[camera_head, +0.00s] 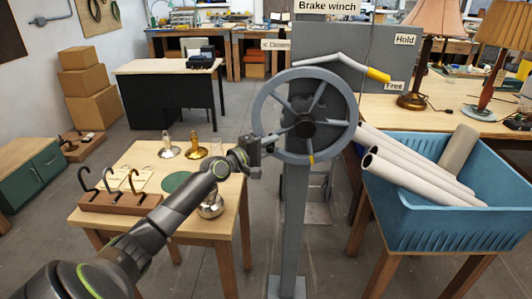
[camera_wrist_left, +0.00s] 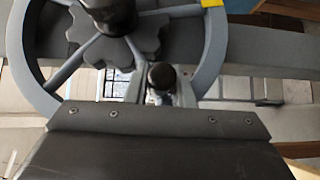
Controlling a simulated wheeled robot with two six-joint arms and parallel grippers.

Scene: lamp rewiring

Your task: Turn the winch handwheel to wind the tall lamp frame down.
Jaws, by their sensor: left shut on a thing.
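The grey winch handwheel (camera_head: 349,115) stands on a grey post (camera_head: 295,215), with a dark hub, several spokes and a yellow mark low on its rim. My left gripper (camera_head: 262,144) is at the wheel's left side, shut on its handle. In the left wrist view, a dark round knob (camera_wrist_left: 162,76) sits between the jaws, below the toothed hub (camera_wrist_left: 125,48). The brake lever (camera_head: 335,66) has a yellow grip, which lies close to the "Free" label (camera_head: 394,86) and below "Hold" (camera_head: 404,40). My right gripper and the tall lamp frame are not in view.
A blue crate (camera_head: 425,225) with pale tubes stands close right of the wheel. A wooden table (camera_head: 135,160) with hooks and small metal parts lies below my left arm. Two lamps stand on the bench (camera_head: 385,112) at the right. A partly covered sign (camera_head: 275,45) hangs left of the post.

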